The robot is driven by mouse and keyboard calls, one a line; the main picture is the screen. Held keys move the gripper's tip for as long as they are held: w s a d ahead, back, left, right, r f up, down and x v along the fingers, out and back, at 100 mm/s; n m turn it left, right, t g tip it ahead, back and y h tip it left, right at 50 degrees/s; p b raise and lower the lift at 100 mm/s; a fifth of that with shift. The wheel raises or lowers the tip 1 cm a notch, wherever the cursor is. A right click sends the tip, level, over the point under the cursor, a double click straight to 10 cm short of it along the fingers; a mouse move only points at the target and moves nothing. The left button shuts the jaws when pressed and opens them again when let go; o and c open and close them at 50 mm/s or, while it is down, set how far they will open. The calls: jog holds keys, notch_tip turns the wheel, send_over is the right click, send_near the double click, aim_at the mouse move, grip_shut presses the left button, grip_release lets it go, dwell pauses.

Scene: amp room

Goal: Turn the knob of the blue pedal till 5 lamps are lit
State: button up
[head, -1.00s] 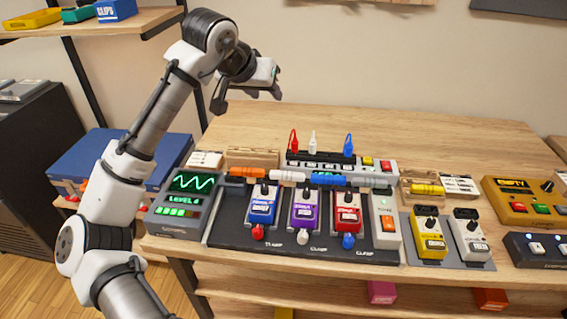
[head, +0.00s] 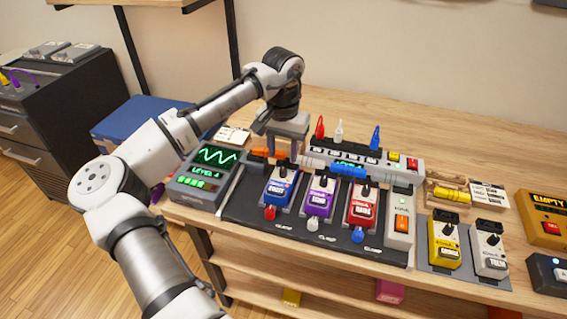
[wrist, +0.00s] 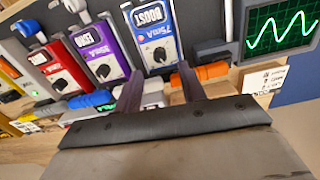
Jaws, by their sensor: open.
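The blue pedal (head: 277,193) stands at the left of the pedal row on a dark board; its black knob (head: 284,171) faces up. In the wrist view the blue pedal (wrist: 151,22) reads BOOST, and its knob (wrist: 155,55) shows between the finger lines. My gripper (head: 283,153) is open and empty, pointing down just behind and above the knob. In the wrist view, my gripper (wrist: 159,76) has a finger on each side of the knob, apart from it. The meter (head: 203,177) shows a green wave, what looks like LEVEL 4, and several lit green lamps.
A purple pedal (head: 319,199) and a red pedal (head: 362,207) stand close to the right. Yellow (head: 444,243) and white (head: 489,248) pedals stand farther right.

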aim_at(283, 170)
notch_tip(283, 170, down, 6)
jog(key=shift+r+p, duration=0.15)
jog(key=shift+p, duration=0.2)
grip_shut()
jog(key=shift+d+r+m+p, duration=0.1)
jog(key=shift+m+p, duration=0.55)
jog(key=shift+m, duration=0.45)
jog(key=shift+m+p, duration=0.5)
jog(key=shift+m, duration=1.3)
